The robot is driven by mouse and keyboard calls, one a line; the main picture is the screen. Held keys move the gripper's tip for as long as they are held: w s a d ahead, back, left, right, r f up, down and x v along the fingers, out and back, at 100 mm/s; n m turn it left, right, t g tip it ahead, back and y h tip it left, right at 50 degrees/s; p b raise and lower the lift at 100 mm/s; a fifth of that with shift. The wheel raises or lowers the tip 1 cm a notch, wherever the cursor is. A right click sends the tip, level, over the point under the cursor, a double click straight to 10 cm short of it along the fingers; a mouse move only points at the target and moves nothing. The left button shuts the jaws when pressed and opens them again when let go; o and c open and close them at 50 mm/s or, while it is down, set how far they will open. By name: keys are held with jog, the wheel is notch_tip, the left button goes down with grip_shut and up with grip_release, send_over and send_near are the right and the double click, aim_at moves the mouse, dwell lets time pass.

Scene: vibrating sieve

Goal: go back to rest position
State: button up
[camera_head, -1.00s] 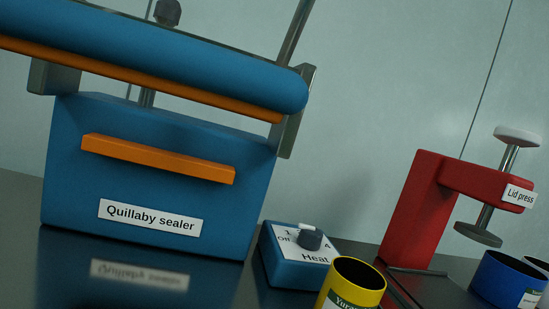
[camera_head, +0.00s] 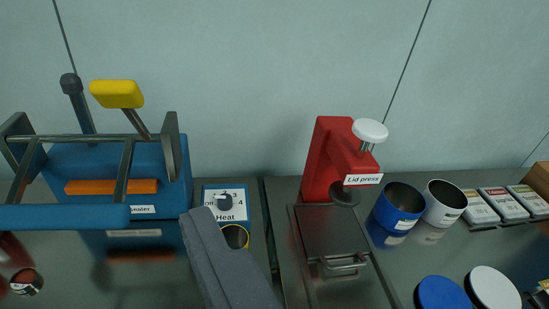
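I see no object held. The blue Quillaby sealer (camera_head: 90,168) stands at the left, with an orange strip on its front, a blue bar before it and a yellow-topped lever (camera_head: 117,94) above it. The blue Heat box (camera_head: 225,197) is beside it. A yellow cup (camera_head: 235,237) stands below the Heat box, partly hidden by the grey bar.
The red lid press (camera_head: 327,160) stands right of centre behind a metal plate with a handle (camera_head: 335,235). A blue cup (camera_head: 398,207), a white cup (camera_head: 443,203) and several labelled packets (camera_head: 505,204) are at the right. Blue (camera_head: 443,293) and white (camera_head: 493,287) discs lie nearer. A small labelled item (camera_head: 27,282) is lower left.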

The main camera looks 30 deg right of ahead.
notch_tip(320, 180, up, 7)
jog(key=p, duration=0.7)
jog(key=shift+w, duration=0.2)
